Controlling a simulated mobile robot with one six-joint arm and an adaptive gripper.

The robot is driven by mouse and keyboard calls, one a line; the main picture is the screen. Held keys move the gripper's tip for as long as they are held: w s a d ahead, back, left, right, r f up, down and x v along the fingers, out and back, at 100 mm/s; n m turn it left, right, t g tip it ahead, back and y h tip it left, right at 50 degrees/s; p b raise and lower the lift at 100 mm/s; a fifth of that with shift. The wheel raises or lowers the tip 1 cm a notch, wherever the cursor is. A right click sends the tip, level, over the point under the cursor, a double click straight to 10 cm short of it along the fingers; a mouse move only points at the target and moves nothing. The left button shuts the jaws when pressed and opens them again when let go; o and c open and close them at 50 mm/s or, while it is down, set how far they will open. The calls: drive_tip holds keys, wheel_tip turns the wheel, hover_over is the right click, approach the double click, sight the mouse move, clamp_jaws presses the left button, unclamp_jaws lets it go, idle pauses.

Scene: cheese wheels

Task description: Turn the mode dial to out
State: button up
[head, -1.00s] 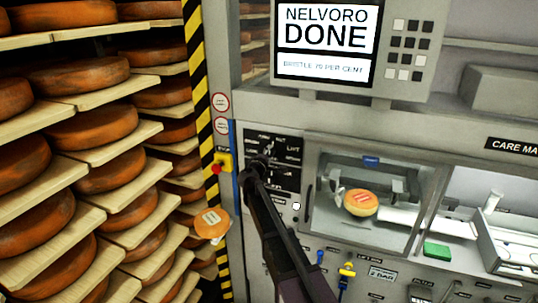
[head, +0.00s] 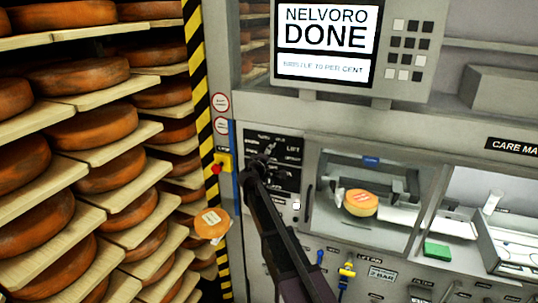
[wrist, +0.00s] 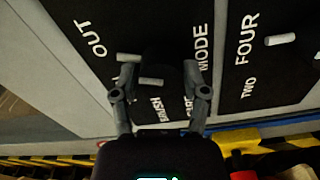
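The mode dial (wrist: 160,66) is a dark knob on a black panel, beside the printed words MODE, OUT and BRUSH in the wrist view. Pale bars show near it, but its exact pointer setting is hard to read. My gripper (wrist: 161,74) has its two fingers spread apart, one on each side of the dark knob. I cannot tell whether they touch it. In the head view my gripper (head: 258,164) is in front of the black panel (head: 288,180) and hides much of the dial.
Another dial with a pale pointer (wrist: 281,40) sits to the right, by FOUR and TWO. A red stop button (head: 216,169) is left of the panel. A glass-fronted chamber with a cheese wheel (head: 361,202) is right. The screen (head: 326,40) reads DONE. Cheese shelves fill the left.

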drive_tip(key=shift+o, duration=0.8)
drive_tip(key=shift+s, duration=0.1)
drive_tip(key=v, duration=1.1)
drive_tip(key=shift+s+a, duration=0.25)
drive_tip(key=shift+s, duration=0.1)
